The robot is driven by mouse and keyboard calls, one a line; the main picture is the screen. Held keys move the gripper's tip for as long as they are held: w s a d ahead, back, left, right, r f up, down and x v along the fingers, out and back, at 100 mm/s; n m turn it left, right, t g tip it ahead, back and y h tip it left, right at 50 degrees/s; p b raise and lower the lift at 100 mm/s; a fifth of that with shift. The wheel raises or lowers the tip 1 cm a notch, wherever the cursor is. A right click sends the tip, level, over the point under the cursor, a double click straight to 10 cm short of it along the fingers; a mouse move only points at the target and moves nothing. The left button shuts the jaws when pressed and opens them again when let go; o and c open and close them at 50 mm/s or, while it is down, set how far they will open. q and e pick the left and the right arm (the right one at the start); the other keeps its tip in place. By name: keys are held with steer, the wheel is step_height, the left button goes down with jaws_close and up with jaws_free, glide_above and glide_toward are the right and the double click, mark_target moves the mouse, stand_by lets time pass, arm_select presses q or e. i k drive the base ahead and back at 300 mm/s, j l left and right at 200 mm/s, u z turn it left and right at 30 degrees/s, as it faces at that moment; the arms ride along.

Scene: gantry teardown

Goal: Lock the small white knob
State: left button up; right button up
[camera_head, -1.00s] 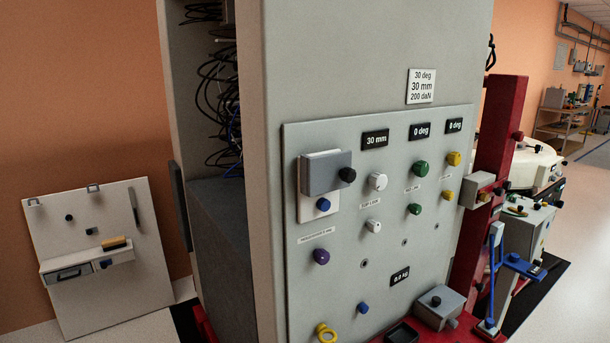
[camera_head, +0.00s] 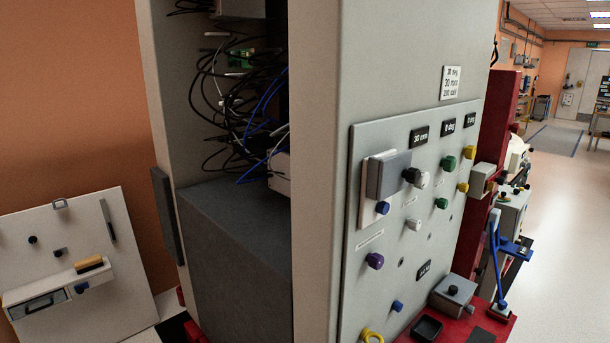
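Two white knobs are on the grey control panel (camera_head: 353,265). The upper white knob (camera_head: 422,180) is larger and sits right of the black knob (camera_head: 410,175). The lower, small white knob (camera_head: 413,224) is below it, near a small label. I see the panel at a steep angle, and I cannot tell whether the small white knob is locked. Neither of my grippers shows in the head view.
The open cabinet holds loose black and blue wires (camera_head: 262,110). A white board (camera_head: 105,290) leans on the orange wall at left. A red base (camera_head: 465,325) holds a grey box (camera_head: 453,293) below the panel. Open floor (camera_head: 560,200) lies at right.

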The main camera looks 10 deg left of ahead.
mark_target(414, 224)
steer(key=j, duration=0.8)
steer(key=k+j+z, duration=0.15)
steer(key=j, duration=0.6)
steer(key=i+l+z, duration=0.1)
steer(key=l+z, duration=0.15)
steer(key=i+l+z, duration=0.2)
steer(key=l, duration=0.25)
